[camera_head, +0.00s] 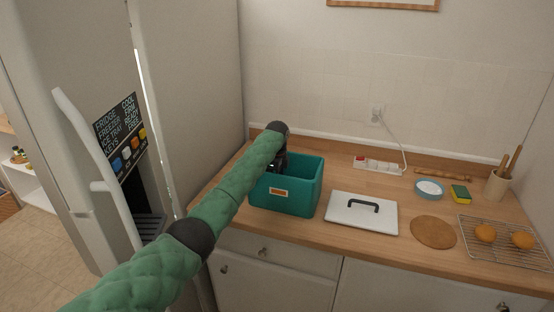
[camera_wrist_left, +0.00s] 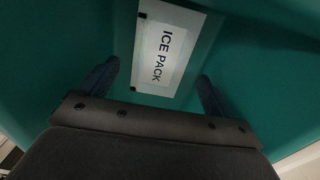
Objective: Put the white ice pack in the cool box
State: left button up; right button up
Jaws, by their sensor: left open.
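The cool box (camera_head: 300,197) is a teal open-topped box on the wooden counter, with an orange and white label on its front. My left arm reaches over its left side and my left gripper (camera_head: 281,163) is at the box opening. In the left wrist view, the white ice pack (camera_wrist_left: 168,50), marked ICE PACK, lies inside the teal box (camera_wrist_left: 262,60). My left gripper (camera_wrist_left: 155,88) is open there, its fingers apart on either side of the pack's near end, not closed on it. The head view does not show the pack. My right gripper is not in view.
A white lid with a black handle (camera_head: 362,212) lies right of the box. Beyond are a cork mat (camera_head: 433,232), a wire rack (camera_head: 506,243) with orange-brown round items, a blue-rimmed dish (camera_head: 429,188), a sponge (camera_head: 460,193) and a power strip (camera_head: 378,166). A fridge (camera_head: 190,90) stands close on the left.

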pick_arm(q)
notch_tip(320, 180, up, 11)
jog(key=b, duration=0.3)
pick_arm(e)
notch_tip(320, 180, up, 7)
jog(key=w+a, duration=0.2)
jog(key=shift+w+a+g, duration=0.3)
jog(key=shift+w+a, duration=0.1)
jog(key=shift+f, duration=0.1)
